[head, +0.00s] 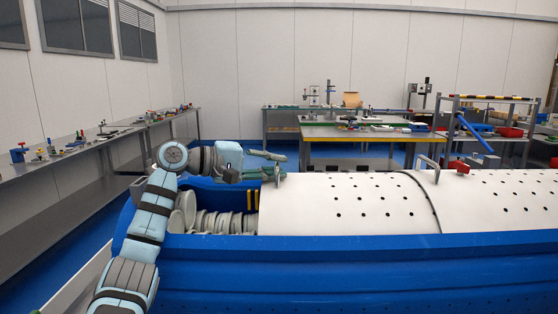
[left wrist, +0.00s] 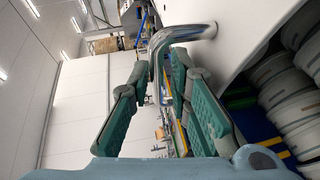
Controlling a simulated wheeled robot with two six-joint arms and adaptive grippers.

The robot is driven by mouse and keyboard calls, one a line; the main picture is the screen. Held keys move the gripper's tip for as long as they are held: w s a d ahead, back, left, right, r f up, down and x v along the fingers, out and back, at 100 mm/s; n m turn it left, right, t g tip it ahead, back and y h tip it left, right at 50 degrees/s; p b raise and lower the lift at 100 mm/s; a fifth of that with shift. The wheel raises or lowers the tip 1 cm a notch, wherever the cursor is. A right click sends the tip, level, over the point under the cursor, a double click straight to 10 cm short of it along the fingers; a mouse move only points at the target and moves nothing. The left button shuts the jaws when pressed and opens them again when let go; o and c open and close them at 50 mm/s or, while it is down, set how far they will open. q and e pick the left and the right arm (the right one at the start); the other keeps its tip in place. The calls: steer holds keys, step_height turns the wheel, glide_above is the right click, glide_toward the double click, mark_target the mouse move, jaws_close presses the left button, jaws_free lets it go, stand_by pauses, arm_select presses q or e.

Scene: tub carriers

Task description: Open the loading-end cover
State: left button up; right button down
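The loading-end cover (head: 340,200) is a white, perforated, curved panel on the blue machine body (head: 370,260). An uncovered bay at its left shows several pale ribbed tubs (head: 215,222), also visible in the left wrist view (left wrist: 285,80). A metal handle (head: 278,174) stands at the cover's left end. My left gripper (head: 274,164) is at this handle, with its green-padded fingers apart. In the left wrist view the bent handle bar (left wrist: 165,40) passes between the fingertips (left wrist: 160,72); firm contact cannot be told. My right gripper is not in view.
A second white cover (head: 500,205) adjoins on the right, with another handle (head: 430,166) and a red fitting (head: 459,167) near the seam. Workbenches with tools stand along the left wall (head: 80,155) and at the back (head: 370,133). A shelf rack (head: 490,125) stands back right.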

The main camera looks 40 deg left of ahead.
arm_select(q)
steer(key=shift+w+d, duration=0.25)
steer(key=shift+d, duration=0.1)
steer(key=shift+c, duration=0.4)
jaws_close()
